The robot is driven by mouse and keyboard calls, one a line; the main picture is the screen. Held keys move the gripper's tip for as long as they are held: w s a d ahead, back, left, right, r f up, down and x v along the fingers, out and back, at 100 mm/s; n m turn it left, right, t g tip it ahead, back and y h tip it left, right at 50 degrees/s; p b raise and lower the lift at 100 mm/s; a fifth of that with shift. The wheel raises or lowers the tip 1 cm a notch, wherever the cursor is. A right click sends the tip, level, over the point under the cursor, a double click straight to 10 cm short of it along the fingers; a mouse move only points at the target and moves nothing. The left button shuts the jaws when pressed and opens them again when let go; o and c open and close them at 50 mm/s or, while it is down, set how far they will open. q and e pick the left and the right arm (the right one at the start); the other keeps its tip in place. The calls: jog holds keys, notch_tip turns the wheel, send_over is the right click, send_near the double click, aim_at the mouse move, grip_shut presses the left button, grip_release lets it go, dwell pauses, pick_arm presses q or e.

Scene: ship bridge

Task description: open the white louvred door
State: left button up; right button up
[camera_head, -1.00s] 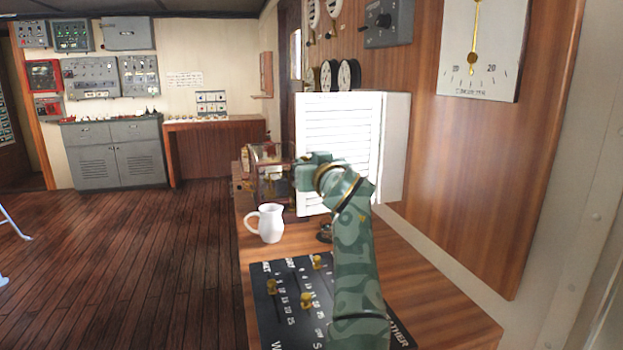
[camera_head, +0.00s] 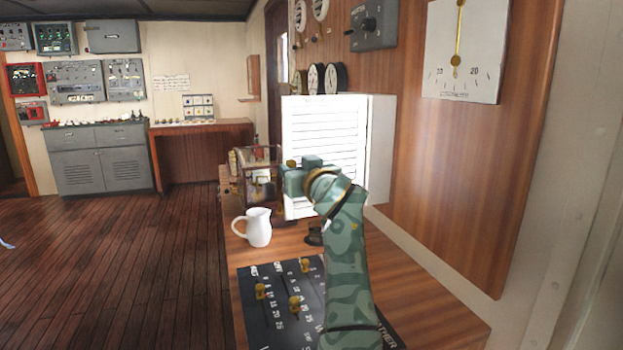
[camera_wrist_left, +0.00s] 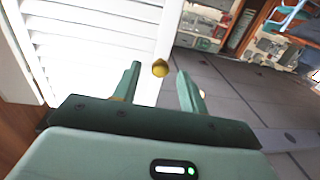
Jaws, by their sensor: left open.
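The white louvred door (camera_head: 325,125) is the front of a white cabinet (camera_head: 380,150) on the wooden wall at the right of the head view, and it looks shut. Its brass knob (camera_head: 291,163) shows near the door's left edge, just above my left gripper (camera_head: 297,180). In the left wrist view the louvred door (camera_wrist_left: 95,45) fills the upper left. The knob (camera_wrist_left: 160,68) sits between the two open fingertips of my left gripper (camera_wrist_left: 158,78), with gaps on both sides. My left forearm hides the door's lower right part. My right gripper is not in view.
Below the cabinet is a wooden counter (camera_head: 420,290) with a white jug (camera_head: 256,228), a glass-sided case (camera_head: 258,178) and a black lettered panel with brass knobs (camera_head: 262,310). Dials and a clinometer board (camera_head: 465,50) hang on the wall. Open plank floor (camera_head: 130,260) lies left.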

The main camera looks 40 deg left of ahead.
pick_arm(q)
jog(key=p+v, duration=0.3)
jog(key=v, duration=1.2)
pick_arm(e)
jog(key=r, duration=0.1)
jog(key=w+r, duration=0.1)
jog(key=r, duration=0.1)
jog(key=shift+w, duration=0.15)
pick_arm(q)
jog(key=shift+d, duration=0.1)
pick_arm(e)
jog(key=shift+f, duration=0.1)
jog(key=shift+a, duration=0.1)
